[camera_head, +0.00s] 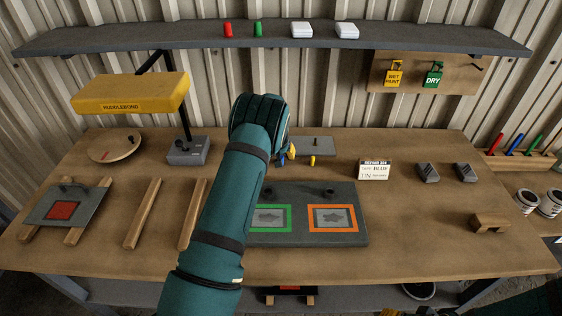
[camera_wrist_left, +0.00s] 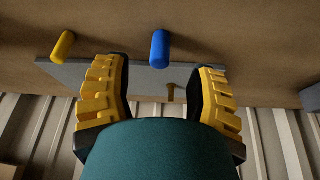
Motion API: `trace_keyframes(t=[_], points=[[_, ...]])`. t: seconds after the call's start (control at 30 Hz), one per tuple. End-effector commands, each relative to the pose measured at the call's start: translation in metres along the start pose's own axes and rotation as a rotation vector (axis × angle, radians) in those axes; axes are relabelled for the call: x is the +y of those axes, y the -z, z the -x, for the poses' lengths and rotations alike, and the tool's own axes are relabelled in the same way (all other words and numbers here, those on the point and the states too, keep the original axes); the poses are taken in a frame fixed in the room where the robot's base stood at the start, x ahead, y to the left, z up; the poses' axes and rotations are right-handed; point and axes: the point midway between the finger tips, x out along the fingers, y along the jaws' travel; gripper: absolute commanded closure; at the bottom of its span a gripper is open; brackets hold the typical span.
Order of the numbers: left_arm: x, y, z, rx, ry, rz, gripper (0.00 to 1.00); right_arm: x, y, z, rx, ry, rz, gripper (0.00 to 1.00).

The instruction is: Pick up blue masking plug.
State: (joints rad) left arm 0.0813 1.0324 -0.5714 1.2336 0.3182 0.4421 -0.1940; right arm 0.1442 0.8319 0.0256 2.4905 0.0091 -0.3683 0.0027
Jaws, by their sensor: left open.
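The blue masking plug (camera_wrist_left: 161,48) stands out clearly in the left wrist view, between and just beyond the spread fingertips, apart from both fingers. In the head view only a small blue part of it (camera_head: 293,151) shows beside the gripper. My left gripper (camera_wrist_left: 158,80) is open and empty; its yellow-padded fingers lie on either side of the plug's line. In the head view my left gripper (camera_head: 284,157) is mostly hidden behind its wrist. A yellow plug (camera_head: 312,161) is close by on the right; it also shows in the left wrist view (camera_wrist_left: 63,47). My right gripper is not in view.
A grey plate (camera_head: 318,146) with a small peg lies behind the plugs. A grey board (camera_head: 357,190) with green and orange frames lies in front. A yellow lamp (camera_head: 130,93) stands left, a label card (camera_head: 374,170) right. The table's right middle is mostly clear.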

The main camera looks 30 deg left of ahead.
Motion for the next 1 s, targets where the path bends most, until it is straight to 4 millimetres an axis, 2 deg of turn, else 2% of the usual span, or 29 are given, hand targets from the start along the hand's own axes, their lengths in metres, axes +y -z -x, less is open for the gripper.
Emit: trace_keyframes(t=[0.2, 0.57, 0.7, 0.73, 1.0], points=[[0.000, 0.001, -0.029, -0.001, 0.001, 0.000, 0.43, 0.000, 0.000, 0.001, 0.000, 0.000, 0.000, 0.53], [0.000, 0.001, -0.036, 0.000, 0.000, 0.001, 0.44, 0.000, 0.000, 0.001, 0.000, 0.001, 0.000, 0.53], [0.000, 0.001, -0.035, 0.000, 0.000, 0.001, 0.94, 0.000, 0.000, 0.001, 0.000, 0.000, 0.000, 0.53], [0.000, 0.001, -0.035, 0.000, 0.000, 0.001, 0.97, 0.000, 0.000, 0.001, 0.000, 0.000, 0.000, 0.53], [0.000, 0.001, -0.035, 0.000, 0.000, 0.001, 0.97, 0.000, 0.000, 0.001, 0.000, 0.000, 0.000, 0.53]])
